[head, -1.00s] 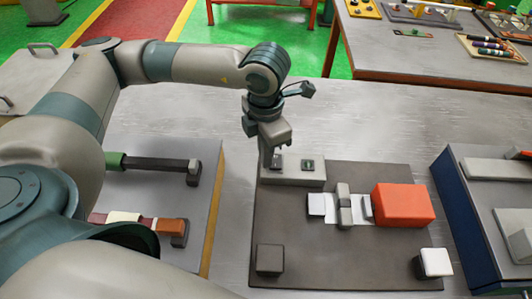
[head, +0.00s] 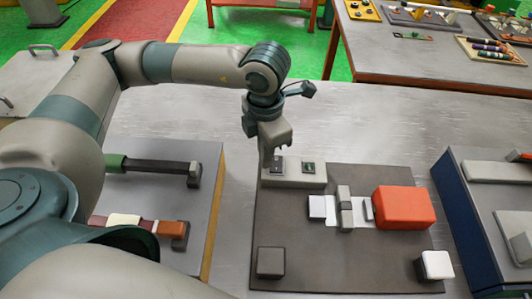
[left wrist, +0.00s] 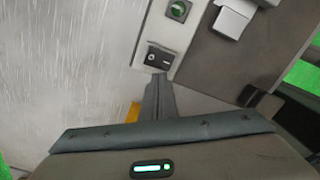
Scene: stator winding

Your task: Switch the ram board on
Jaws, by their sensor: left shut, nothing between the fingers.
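The ram board (head: 340,262) is a dark plate on the table, with an orange block (head: 404,206) and grey and white parts on it. A light grey switch box (head: 306,180) sits at its back left corner. The box bears a black rocker switch (left wrist: 162,58) and a green-lit control (left wrist: 178,10), which also shows in the head view (head: 309,168). My left gripper (head: 268,163) is shut and empty, pointing down at the rocker. In the left wrist view its fingertips (left wrist: 159,78) are right by the rocker's edge; I cannot tell whether they touch. My right gripper is not in view.
A board with green-handled and brown-handled tools (head: 150,165) lies to the left. A blue-sided stand (head: 465,225) is to the right. A dark block (head: 270,262) and a white cube (head: 435,265) sit on the front corners of the plate. Bare table lies behind the plate.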

